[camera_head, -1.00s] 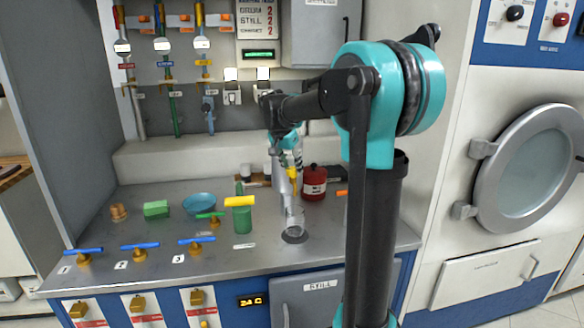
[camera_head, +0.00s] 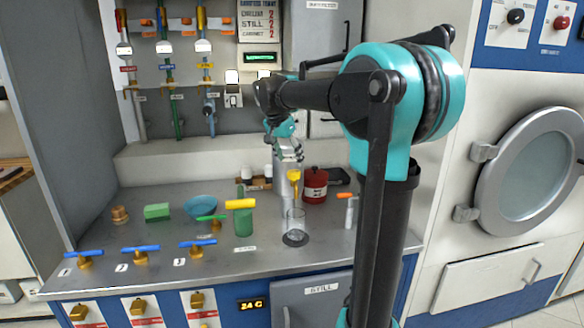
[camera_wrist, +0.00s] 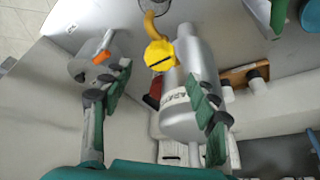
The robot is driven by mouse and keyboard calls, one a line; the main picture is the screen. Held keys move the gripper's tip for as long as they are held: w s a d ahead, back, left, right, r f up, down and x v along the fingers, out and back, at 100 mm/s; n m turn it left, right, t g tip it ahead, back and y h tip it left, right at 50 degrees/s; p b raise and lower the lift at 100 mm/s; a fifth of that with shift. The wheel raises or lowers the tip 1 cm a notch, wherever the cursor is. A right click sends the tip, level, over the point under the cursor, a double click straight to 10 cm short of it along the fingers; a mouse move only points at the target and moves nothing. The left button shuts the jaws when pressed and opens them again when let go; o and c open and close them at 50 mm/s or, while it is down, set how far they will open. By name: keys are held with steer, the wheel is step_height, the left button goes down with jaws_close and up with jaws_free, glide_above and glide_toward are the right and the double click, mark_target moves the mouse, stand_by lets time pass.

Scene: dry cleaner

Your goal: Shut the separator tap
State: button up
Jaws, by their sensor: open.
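The separator (camera_wrist: 188,100) is a silver vessel with a partly hidden label. Its yellow tap (camera_wrist: 159,55) has a dark slot across its face and a curved yellow spout, seen in the wrist view. In the head view the yellow tap (camera_head: 294,176) shows above a clear glass beaker (camera_head: 295,222) on the counter. My gripper (camera_wrist: 153,92) is open and empty, its green-padded fingers spread wide. In the wrist view the tap lies beyond the fingertips, between their lines; the right finger overlaps the separator body. In the head view my gripper (camera_head: 289,150) is just above the tap.
A red canister (camera_head: 314,185) and an orange-topped bottle (camera_head: 348,208) stand right of the separator. A green bottle (camera_head: 243,221) with a yellow top stands left. Blue-handled valves (camera_head: 140,248) line the counter's front. A brown rack (camera_wrist: 236,76) with white-capped items is behind.

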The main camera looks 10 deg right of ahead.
steer(key=v, duration=0.6)
steer(key=s+d+f+n+y, duration=0.1)
steer(key=s+f+n, duration=0.2)
steer(key=s+f, duration=0.6)
steer(key=s+d+f+n+y, duration=0.1)
steer(key=s+f+n, duration=0.2)
steer(key=s+f, duration=0.6)
steer(key=s+d+f+n+t+y, duration=0.1)
steer(key=s+f+n, duration=0.2)
steer(key=s+f, duration=0.7)
step_height(320, 180, down, 5)
steer(key=shift+d+f, duration=0.1)
steer(key=shift+d, duration=0.25)
